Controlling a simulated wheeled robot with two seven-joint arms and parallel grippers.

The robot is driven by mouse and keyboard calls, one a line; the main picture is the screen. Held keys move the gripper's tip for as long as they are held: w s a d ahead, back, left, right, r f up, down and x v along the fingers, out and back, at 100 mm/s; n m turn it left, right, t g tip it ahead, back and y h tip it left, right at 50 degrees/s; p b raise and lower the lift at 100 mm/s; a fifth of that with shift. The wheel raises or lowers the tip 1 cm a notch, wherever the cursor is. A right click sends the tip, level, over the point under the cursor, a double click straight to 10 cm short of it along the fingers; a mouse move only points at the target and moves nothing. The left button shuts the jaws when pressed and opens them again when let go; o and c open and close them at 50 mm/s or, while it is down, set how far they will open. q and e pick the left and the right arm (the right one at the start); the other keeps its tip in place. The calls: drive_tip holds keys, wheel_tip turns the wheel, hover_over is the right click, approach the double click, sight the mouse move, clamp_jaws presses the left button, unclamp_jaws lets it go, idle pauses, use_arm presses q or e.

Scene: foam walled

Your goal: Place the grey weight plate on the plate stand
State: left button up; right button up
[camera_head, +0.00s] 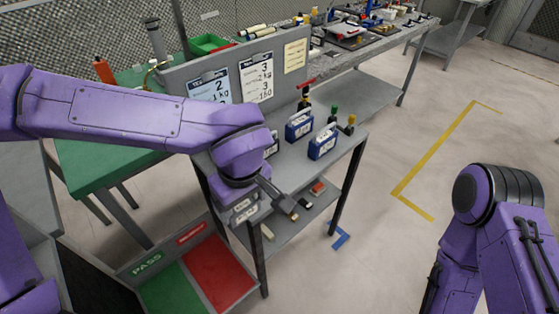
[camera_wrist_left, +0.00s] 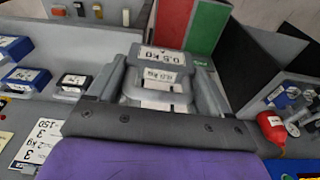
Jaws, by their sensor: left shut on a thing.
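The grey weight plate (camera_wrist_left: 135,88), marked 0.5 KG, lies between the fingers of my left gripper (camera_wrist_left: 165,85) in the left wrist view. My left gripper (camera_head: 298,208) is shut on it over the front left corner of the grey bench. In the head view the plate is largely hidden; pale labels show just below my wrist. My right arm is at the right, its gripper out of the picture. I cannot tell for sure which thing is the plate stand.
Sign panel (camera_head: 262,75) rises at the back. A green and red PASS tray (camera_head: 218,272) lies below in front. A green table (camera_head: 95,160) is at left. Floor at right is clear.

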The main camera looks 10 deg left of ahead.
use_arm(q)
drive_tip(key=w+f+p, duration=0.1)
drive_tip(key=w+f, duration=0.2)
drive_tip(key=w, duration=0.2)
drive_tip(key=w+a+f+p, duration=0.1)
drive_tip(key=w+f, duration=0.3)
drive_tip(key=w, duration=0.1)
drive_tip(key=w+f+p, duration=0.1)
drive_tip(key=w+f, duration=0.2)
drive_tip(key=w, duration=0.1)
drive_tip(key=shift+w+a+f, duration=0.3)
drive_tip(key=shift+w+a, duration=0.1)
wheel_tip(320, 180, down, 3)
drive_tip(key=shift+s+r, duration=0.1)
drive_tip(key=shift+r, duration=0.05)
drive_tip(key=shift+f, duration=0.2)
drive_tip(key=shift+f, duration=0.1)
drive_tip(key=o, duration=1.4)
drive_tip(key=r, duration=0.4)
drive_tip(key=d+r, duration=0.1)
drive_tip(key=r, duration=0.3)
drive_tip(key=s+r+b, duration=0.1)
drive_tip(key=r, duration=0.3)
drive_tip(key=shift+d, duration=0.2)
